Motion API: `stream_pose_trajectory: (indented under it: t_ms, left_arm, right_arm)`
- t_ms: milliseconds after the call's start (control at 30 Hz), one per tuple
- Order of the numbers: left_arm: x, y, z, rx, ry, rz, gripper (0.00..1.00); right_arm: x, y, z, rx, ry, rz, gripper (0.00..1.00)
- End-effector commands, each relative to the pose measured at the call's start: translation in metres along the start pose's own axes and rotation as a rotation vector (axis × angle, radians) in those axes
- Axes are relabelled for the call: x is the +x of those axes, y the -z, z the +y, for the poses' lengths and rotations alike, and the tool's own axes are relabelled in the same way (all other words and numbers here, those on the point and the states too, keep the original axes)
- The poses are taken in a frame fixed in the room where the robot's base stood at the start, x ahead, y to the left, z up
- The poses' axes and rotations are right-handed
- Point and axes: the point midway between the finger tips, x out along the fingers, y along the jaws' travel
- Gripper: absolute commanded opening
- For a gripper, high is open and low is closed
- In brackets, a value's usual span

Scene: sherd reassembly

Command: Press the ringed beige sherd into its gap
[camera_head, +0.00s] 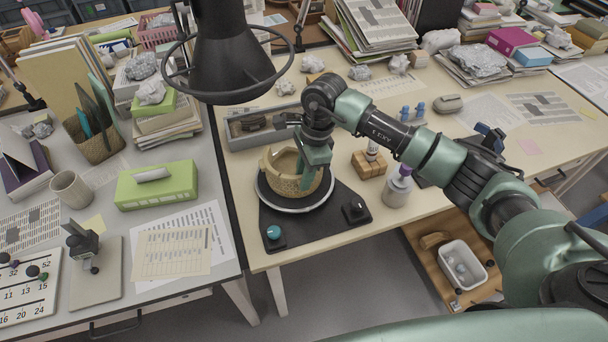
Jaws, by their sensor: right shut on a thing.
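A beige, open-topped pot (278,183) with an uneven rim stands on a round turntable (266,199) set on a dark base plate. My right gripper (308,178) points down at the right side of the pot, its green fingers at the wall. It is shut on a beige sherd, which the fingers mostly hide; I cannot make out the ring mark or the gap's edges. I cannot tell whether the sherd touches the pot. My left gripper is not in view.
A teal knob (273,232) and a black knob (355,210) sit on the base plate's front corners. A wooden block (369,164) and a grey bottle (397,188) stand to the right. A black lamp (232,45) hangs above. A grey tray (245,133) lies behind.

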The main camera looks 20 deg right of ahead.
Motion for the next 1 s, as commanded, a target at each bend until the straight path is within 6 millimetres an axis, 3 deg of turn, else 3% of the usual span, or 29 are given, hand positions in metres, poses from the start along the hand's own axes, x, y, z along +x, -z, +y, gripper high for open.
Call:
stream_pose_trajectory:
  t_ms: [400,433,500,833,1000]
  left_arm:
    - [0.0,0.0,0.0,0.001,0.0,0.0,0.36]
    - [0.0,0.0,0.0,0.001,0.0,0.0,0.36]
    - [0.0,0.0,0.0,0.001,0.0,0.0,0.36]
    - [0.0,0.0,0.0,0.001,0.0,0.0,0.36]
    - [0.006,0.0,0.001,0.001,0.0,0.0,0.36]
  right_arm:
    - [0.001,0.0,0.001,0.0,-0.003,0.001,0.0]
    - [0.001,0.0,0.001,0.0,-0.003,0.001,0.28]
    - [0.001,0.0,0.001,0.0,-0.003,0.001,0.48]
    - [0.0,0.0,0.001,0.0,-0.002,0.001,0.48]
    - [-0.017,0.0,-0.001,-0.002,0.002,0.001,0.48]
